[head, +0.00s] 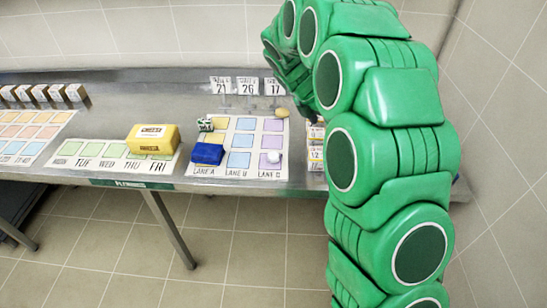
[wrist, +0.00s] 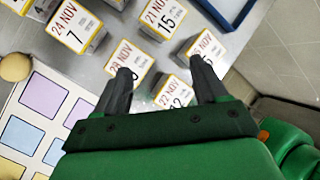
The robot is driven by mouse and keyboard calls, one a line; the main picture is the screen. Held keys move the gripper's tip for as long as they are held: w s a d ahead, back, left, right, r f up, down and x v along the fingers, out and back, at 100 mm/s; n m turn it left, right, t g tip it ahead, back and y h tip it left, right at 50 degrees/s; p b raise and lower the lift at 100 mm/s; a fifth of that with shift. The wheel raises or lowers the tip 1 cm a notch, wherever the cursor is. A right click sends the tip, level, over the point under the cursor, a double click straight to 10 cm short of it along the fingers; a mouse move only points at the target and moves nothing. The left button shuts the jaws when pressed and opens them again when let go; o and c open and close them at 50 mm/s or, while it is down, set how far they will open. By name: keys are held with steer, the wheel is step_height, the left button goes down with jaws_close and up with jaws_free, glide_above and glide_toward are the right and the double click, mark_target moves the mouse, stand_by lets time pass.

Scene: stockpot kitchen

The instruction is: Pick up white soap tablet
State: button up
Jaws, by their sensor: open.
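A small white rounded piece (head: 273,156), which looks like the white soap tablet, sits on a purple square in lane C of the lane mat (head: 240,175) in the head view. I do not see it in the wrist view. My gripper (wrist: 162,78) is open in the wrist view, with its two dark fingers spread above several date-card blocks beside the mat. Nothing is visibly held between the fingers.
A beige rounded item (head: 282,112) lies at the mat's far right corner. A blue block (head: 207,153) and a green-and-white item (head: 205,125) are in lane A. A yellow box (head: 153,138) stands left. Date-card blocks (wrist: 165,17) crowd the metal table right of the mat.

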mark_target(274, 154)
steer(key=s+a+f+n+y, duration=0.1)
steer(key=a+n+y, duration=0.1)
steer(key=a, duration=0.3)
steer(key=s+a+f+n+g+y, duration=0.1)
steer(key=s+a+n+y, duration=0.1)
steer(key=a, duration=0.3)
steer(key=s+a+f+n+y, duration=0.1)
steer(key=a, duration=0.4)
steer(key=shift+s+a+f+n+g+y, duration=0.15)
steer(key=shift+a+f+n+g+y, duration=0.15)
steer(key=shift+n+y, duration=0.1)
steer(key=shift+d+f, duration=0.15)
steer(key=shift+f, duration=1.15)
steer(key=shift+w+d+f, duration=0.1)
steer(key=shift+d+f, duration=0.1)
steer(key=shift+f, duration=1.1)
steer(key=shift+w+d+f, duration=0.1)
steer(key=shift+d+f, duration=0.1)
steer(key=shift+f, duration=1.05)
steer(key=shift+c, duration=0.3)
steer(key=c, duration=1.1)
steer(key=shift+r, duration=0.1)
